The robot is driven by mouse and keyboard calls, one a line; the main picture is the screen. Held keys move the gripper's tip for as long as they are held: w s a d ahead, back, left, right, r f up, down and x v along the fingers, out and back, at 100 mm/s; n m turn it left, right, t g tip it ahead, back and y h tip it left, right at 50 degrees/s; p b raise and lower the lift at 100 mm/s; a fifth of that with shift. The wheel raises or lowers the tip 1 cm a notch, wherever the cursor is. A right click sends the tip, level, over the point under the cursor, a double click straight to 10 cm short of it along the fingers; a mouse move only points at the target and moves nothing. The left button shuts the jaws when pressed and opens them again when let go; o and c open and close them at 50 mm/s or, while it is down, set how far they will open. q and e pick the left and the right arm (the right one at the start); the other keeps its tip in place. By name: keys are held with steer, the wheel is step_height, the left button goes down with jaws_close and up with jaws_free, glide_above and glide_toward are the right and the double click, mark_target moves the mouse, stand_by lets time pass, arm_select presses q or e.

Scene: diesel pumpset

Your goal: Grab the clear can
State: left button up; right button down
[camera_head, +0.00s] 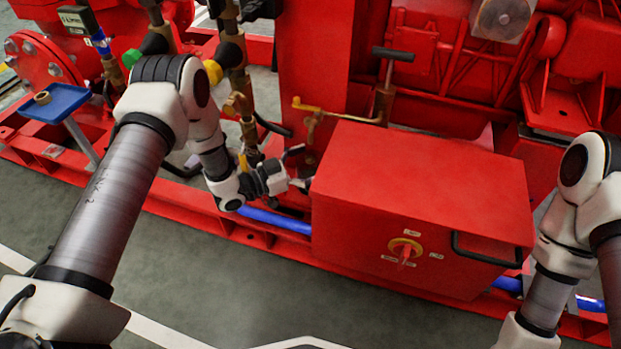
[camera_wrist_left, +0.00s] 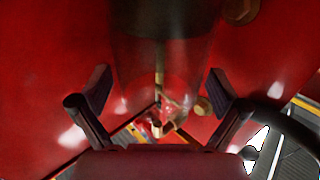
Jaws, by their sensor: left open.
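The clear can (camera_wrist_left: 162,60) is a see-through cylinder in the upper middle of the left wrist view, with red surfaces and brass parts showing through it. My left gripper (camera_wrist_left: 158,88) is open, with one dark finger on each side of the can's lower part. I cannot tell whether the fingers touch it. In the head view my left gripper (camera_head: 297,168) is just left of the red box, close to the red frame. I cannot make the can out in that view. My right gripper is out of view; only part of my right arm shows at the right.
The red box (camera_head: 420,180) with a rotary switch (camera_head: 404,249) and a black handle stands close right of my left gripper. Brass pipework (camera_head: 238,105) and a brass lever (camera_head: 310,107) stand behind. A blue tray (camera_head: 55,103) is at the left. The grey floor (camera_head: 220,275) in front is clear.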

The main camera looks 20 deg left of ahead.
arm_select(q)
steer(key=c, duration=1.4)
